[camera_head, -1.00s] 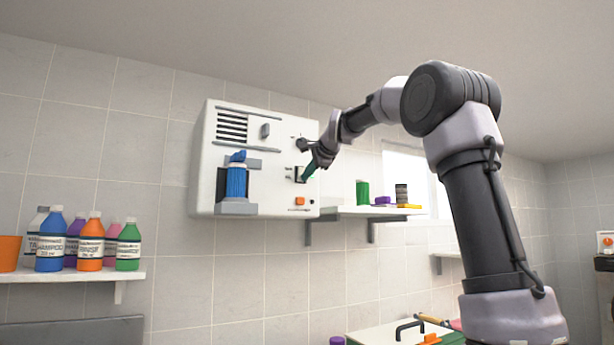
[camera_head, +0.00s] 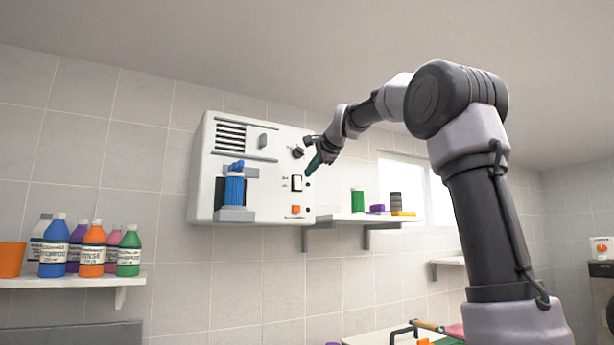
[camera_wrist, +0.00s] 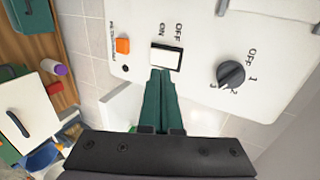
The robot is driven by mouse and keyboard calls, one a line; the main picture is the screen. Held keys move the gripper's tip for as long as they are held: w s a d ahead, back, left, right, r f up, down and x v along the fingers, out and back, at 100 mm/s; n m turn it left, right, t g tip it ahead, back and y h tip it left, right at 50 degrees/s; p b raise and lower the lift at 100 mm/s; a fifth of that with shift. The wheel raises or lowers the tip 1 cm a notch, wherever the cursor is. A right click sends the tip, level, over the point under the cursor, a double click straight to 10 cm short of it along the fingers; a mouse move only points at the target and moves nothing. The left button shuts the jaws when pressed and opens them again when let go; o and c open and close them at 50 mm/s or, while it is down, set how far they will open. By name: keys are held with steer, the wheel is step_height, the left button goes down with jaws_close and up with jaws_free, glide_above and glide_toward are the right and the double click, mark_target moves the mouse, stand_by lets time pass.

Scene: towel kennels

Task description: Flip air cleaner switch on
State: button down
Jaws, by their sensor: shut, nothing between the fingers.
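The air cleaner (camera_head: 262,165) is a white box on the tiled wall, with a vent grille and a blue canister. Its rocker switch (camera_head: 296,183) is white in a dark frame. In the wrist view the switch (camera_wrist: 167,56) has ON and OFF printed beside it; I cannot tell which side is pressed. My gripper (camera_head: 310,169) is shut and empty, its green fingers just up and right of the switch in the head view. In the wrist view the fingertips (camera_wrist: 160,73) appear at the switch's lower edge; contact is unclear.
A black dial (camera_wrist: 231,74) and an orange button (camera_wrist: 123,46) flank the switch. A wall shelf (camera_head: 350,218) with a green can (camera_head: 357,200) is right of the cleaner. Shampoo bottles (camera_head: 92,248) stand on a left shelf.

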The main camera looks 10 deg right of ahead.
steer(key=v, duration=0.8)
steer(key=shift+s+r, duration=0.15)
steer(key=shift+s, duration=0.05)
steer(key=shift+d, duration=0.1)
